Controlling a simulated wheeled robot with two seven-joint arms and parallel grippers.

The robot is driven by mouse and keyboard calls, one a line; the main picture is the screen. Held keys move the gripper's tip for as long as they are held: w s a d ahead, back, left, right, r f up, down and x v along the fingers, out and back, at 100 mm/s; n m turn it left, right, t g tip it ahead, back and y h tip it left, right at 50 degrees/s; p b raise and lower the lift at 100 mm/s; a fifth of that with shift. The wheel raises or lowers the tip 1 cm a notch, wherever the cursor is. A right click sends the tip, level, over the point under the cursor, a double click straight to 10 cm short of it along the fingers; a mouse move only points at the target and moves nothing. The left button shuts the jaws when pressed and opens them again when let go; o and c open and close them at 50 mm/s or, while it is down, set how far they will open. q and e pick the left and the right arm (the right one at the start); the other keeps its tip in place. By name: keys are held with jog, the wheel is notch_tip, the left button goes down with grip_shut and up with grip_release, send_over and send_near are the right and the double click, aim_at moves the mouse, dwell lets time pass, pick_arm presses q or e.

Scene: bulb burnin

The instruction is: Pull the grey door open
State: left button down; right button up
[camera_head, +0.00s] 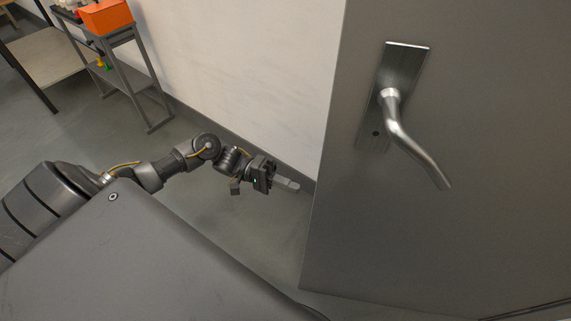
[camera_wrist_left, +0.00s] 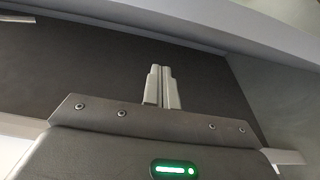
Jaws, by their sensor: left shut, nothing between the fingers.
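The grey door (camera_head: 440,235) fills the right side of the head view. Its steel lever handle (camera_head: 417,150) slants down to the right from a metal plate (camera_head: 405,62). The door's left edge stands in front of the pale wall; I cannot tell how far it is open. My left gripper (camera_head: 290,185) is low, to the left of the door's edge, below the handle's height in the picture and apart from the handle. In the left wrist view its fingers (camera_wrist_left: 162,88) are together with nothing between them. My right gripper is not in view.
A metal rack (camera_head: 128,75) with an orange bin (camera_head: 105,16) stands at the back left by the pale wall (camera_head: 240,60). A table (camera_head: 45,55) is at the far left. The grey floor (camera_head: 120,135) between the rack and my left arm is clear.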

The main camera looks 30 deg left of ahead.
pick_arm(q)
jog(key=s+d, duration=0.2)
jog(key=d, duration=0.5)
jog(key=shift+s+d, duration=0.4)
